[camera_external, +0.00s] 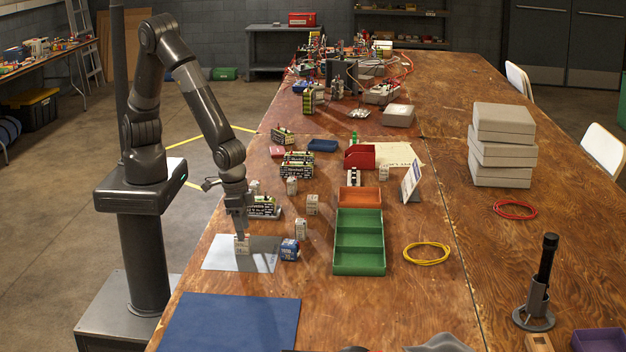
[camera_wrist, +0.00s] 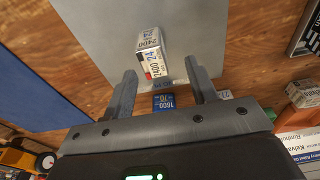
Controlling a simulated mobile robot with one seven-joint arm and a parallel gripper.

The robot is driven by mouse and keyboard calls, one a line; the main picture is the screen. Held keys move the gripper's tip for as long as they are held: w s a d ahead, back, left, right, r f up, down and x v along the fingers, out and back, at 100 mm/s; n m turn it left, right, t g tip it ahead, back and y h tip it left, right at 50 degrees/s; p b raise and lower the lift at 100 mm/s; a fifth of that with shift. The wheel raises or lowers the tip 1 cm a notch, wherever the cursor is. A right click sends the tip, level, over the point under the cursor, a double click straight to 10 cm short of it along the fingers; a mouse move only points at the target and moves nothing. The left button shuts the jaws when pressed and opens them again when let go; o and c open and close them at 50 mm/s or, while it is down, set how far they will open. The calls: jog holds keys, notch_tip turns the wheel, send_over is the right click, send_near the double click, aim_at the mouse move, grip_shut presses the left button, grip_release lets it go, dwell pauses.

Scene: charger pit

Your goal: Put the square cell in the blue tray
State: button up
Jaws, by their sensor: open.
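A white box-shaped cell (camera_external: 242,245) with printed labels stands on a grey sheet (camera_external: 217,254) near the table's left edge. It also shows in the wrist view (camera_wrist: 152,52), just beyond the fingertips. My gripper (camera_external: 241,231) points down over this cell; in the wrist view (camera_wrist: 161,67) its fingers are apart, with nothing held between them. A blue box-shaped cell (camera_external: 289,249) is at the sheet's right edge; a blue label (camera_wrist: 163,102) shows between the fingers, lower down. The small blue tray (camera_external: 323,145) is farther up the table, left of a red bin.
Several pale cells (camera_external: 301,228) stand right of my arm. A green divided bin (camera_external: 359,262) and orange bin (camera_external: 358,197) stand farther right. A red bin (camera_external: 360,157) is near the blue tray. A blue mat (camera_external: 232,322) lies flat at the front.

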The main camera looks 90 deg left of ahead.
aim_at(243, 242)
jog(key=shift+d+f, duration=0.2)
jog(key=shift+f, duration=1.15)
jog(key=shift+d+f, duration=0.15)
jog(key=shift+f, duration=1.2)
grip_shut()
jog(key=shift+w+r, duration=0.1)
